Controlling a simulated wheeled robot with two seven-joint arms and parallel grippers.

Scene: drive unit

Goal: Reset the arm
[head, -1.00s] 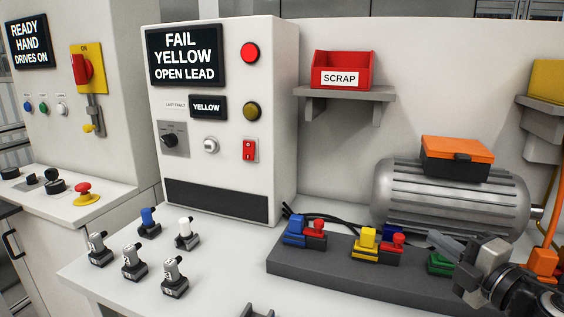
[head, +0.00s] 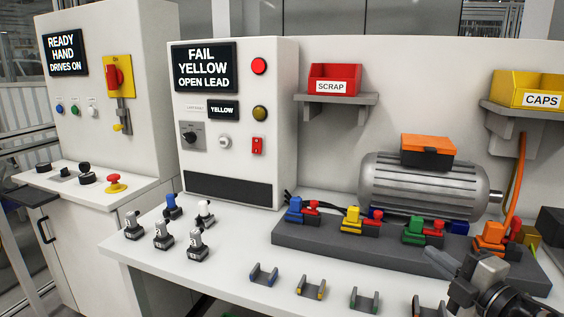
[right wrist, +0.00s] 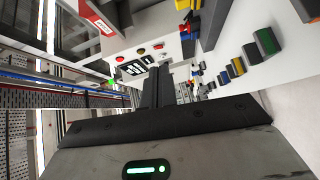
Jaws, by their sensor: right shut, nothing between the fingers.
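My right gripper (head: 436,262) is at the lower right of the head view, in front of the dark block with the coloured clamps. Its fingers are together with nothing between them; in the right wrist view the dark fingers (right wrist: 156,88) lie side by side. The arm behind it runs out of the picture at the lower right. My left gripper is not in view.
The dark block (head: 330,246) carries blue, yellow, green and orange clamps. Small cradles (head: 312,288) line the front of the bench. Several grey plugs (head: 164,236) stand at left. Behind are a motor (head: 425,185), the tester reading FAIL YELLOW (head: 204,68), and SCRAP (head: 335,78) and CAPS (head: 528,90) bins.

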